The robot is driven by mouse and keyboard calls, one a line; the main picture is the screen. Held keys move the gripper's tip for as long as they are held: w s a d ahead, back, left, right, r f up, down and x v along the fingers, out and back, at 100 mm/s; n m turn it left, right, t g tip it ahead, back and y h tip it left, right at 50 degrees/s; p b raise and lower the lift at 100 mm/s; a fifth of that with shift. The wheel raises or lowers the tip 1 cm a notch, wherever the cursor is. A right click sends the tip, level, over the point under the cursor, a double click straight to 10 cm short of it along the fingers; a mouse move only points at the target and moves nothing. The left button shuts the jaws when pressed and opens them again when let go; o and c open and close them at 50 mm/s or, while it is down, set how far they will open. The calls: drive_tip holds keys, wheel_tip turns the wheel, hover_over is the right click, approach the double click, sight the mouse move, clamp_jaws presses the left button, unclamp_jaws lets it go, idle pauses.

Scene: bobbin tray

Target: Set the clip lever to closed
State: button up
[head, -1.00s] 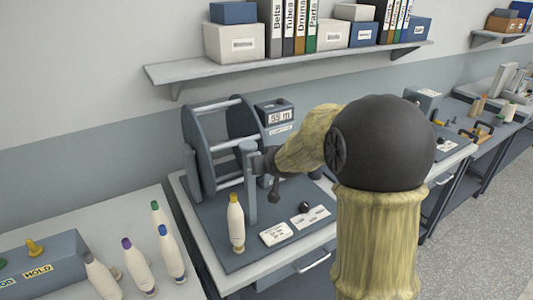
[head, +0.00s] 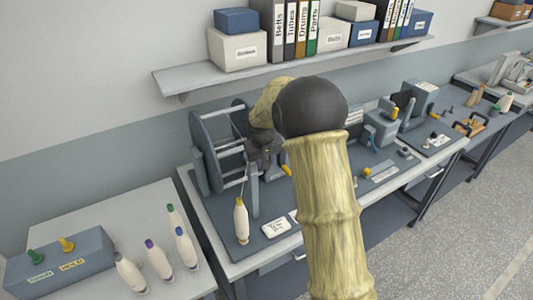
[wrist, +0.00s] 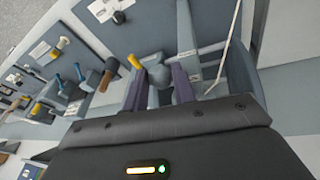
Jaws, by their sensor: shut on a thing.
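My gripper (head: 264,152) is at the right side of the reel stand (head: 205,160), partly hidden behind my arm. In the wrist view its two purple fingers (wrist: 160,84) are closed around a grey rounded piece (wrist: 157,73). A yellow tip (wrist: 135,62) shows just beside the fingers; a yellow piece also shows by my arm in the head view (head: 287,170). I cannot tell for sure which part is the clip lever or how it is set. A cream bobbin (head: 241,222) with a yellow top stands on the tray, and a thread runs up from it toward the reel.
Several cream bobbins (head: 159,258) stand on the left table beside a grey box (head: 60,275) with green and yellow pegs. A shelf (head: 300,65) with boxes and binders hangs above. More bench devices (head: 380,127) stand to the right. White cards (head: 275,226) lie on the tray.

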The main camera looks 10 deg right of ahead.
drive_tip(key=shift+w+r+g+p, duration=0.25)
drive_tip(key=shift+g+p, duration=0.25)
drive_tip(key=shift+p, duration=0.2)
drive_tip(key=o, duration=1)
drive_tip(key=b+v, duration=0.1)
drive_tip(key=v, duration=0.4)
drive_tip(key=b+v, duration=0.2)
drive_tip(key=v, duration=0.4)
drive_tip(key=b+v, duration=0.2)
drive_tip(key=v, duration=0.4)
drive_tip(key=shift+s+a+r, duration=0.1)
drive_tip(key=shift+a+r, duration=0.1)
drive_tip(key=shift+a, duration=0.2)
drive_tip(key=shift+m+y, duration=0.5)
drive_tip(key=shift+y, duration=0.1)
drive_tip(key=s+d+f+b, duration=0.1)
drive_tip(key=s+f, duration=0.7)
drive_tip(key=s+d+f+b, duration=0.1)
drive_tip(key=s+f+b, duration=0.1)
drive_tip(key=s+f, duration=0.5)
drive_tip(key=s+d+f+b, duration=0.1)
drive_tip(key=s+f+b, duration=0.1)
drive_tip(key=s+f, duration=0.6)
drive_tip(key=shift+s+d+f, duration=0.1)
drive_tip(key=shift+s+f, duration=0.1)
drive_tip(key=shift+s, duration=0.45)
drive_tip(key=shift+s+d+f, duration=0.1)
drive_tip(key=shift+s+f, duration=0.05)
drive_tip(key=shift+s, duration=0.55)
